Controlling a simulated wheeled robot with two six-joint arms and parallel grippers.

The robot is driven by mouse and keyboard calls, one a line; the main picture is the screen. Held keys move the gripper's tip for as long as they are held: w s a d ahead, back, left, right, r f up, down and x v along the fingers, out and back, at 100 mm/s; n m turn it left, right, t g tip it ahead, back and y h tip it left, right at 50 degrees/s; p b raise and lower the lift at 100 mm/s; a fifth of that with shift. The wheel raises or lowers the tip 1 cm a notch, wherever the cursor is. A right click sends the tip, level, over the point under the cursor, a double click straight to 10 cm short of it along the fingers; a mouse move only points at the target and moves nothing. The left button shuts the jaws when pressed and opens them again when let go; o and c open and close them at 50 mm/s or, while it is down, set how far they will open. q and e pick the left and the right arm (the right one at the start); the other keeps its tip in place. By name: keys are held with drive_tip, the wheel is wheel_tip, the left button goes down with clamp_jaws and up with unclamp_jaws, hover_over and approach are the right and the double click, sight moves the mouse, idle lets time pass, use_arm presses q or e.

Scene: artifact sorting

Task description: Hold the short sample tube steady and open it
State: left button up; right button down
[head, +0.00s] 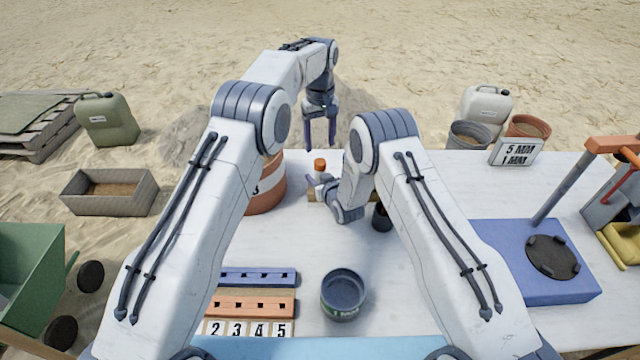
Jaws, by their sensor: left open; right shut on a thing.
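The short sample tube stands upright near the far edge of the white table, with its orange cap (320,164) showing on top. My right gripper (318,184) is shut on the tube's body from the right, below the cap. Most of the tube's body is hidden by that gripper. My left gripper (321,146) points straight down just above the cap, its two fingers open and apart, with the cap below the gap between them. The cap is on the tube.
An orange and white drum (268,188) stands left of the tube, and a dark cup (381,218) to its right. Nearer are a blue slotted rack (258,277), an orange rack (252,306) and a dark round tub (343,294). A blue-based device (520,290) sits at right.

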idle(0.5)
drive_tip(key=shift+c, duration=1.9)
unclamp_jaws()
drive_tip(key=shift+s, duration=0.1)
